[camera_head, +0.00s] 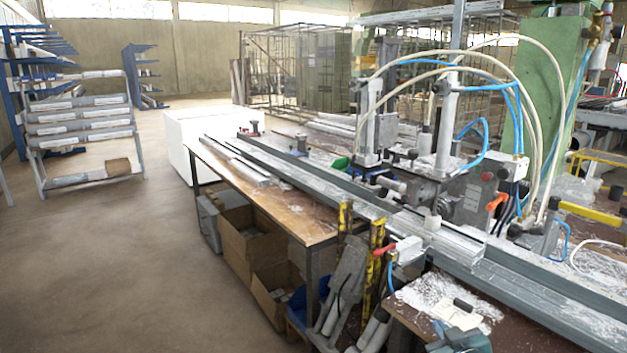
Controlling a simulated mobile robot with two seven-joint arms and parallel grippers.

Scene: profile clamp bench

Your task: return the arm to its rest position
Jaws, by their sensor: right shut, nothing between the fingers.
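My right gripper (462,341) appears small and partly cut off at the bottom edge, right of the middle. It is shut with nothing held, low beside the littered front bench top. Most of my right arm is out of the picture. My left gripper is not in view. A long grey metal profile (337,187) lies along the bench and runs past the clamp machine (462,195) toward the lower right. The machine has grey clamp cylinders, blue and cream hoses and an orange-red lever (497,201). My right gripper is nearer than the profile and apart from it.
The wooden bench (285,212) has cardboard boxes (250,245) under it. Yellow-and-black bars (376,262) and a red-handled valve (405,250) stand at the bench gap. A grey rack (85,130) stands at left. The floor (130,250) at left is clear.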

